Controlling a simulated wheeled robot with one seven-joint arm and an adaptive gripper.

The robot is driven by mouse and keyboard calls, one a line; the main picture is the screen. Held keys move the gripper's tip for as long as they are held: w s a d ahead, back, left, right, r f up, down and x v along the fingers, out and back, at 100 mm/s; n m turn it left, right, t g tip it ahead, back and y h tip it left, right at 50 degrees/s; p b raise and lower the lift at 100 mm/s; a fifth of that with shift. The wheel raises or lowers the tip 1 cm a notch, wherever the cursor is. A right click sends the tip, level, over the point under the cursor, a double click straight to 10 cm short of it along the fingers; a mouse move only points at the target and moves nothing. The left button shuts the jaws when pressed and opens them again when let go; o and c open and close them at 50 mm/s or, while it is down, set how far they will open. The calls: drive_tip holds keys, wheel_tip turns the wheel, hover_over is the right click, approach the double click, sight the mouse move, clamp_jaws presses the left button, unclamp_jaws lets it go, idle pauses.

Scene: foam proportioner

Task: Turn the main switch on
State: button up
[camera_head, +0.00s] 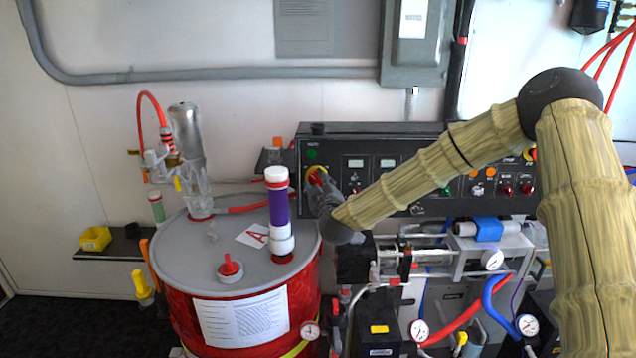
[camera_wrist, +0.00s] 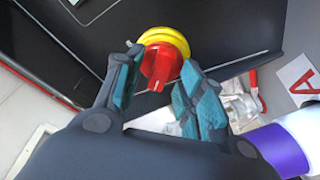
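The main switch, a red rotary knob on a round yellow base (camera_head: 315,172), sits at the left end of the black control panel (camera_head: 425,145). In the wrist view the red knob (camera_wrist: 162,66) faces me, with the yellow ring (camera_wrist: 166,38) behind it. My gripper (camera_head: 324,184) is right at the switch in the head view and covers part of it. In the wrist view my gripper (camera_wrist: 162,62) has its two teal-padded fingers apart, one on each side of the knob. Small gaps seem to remain; firm contact is not visible.
A red drum (camera_head: 175,290) with a grey lid stands below and left of the panel. A white and purple cylinder (camera_head: 279,215) rises from it, close to my gripper. Pipes, gauges and hoses (camera_head: 470,300) fill the space below the panel.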

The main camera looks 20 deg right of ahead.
clamp_jaws()
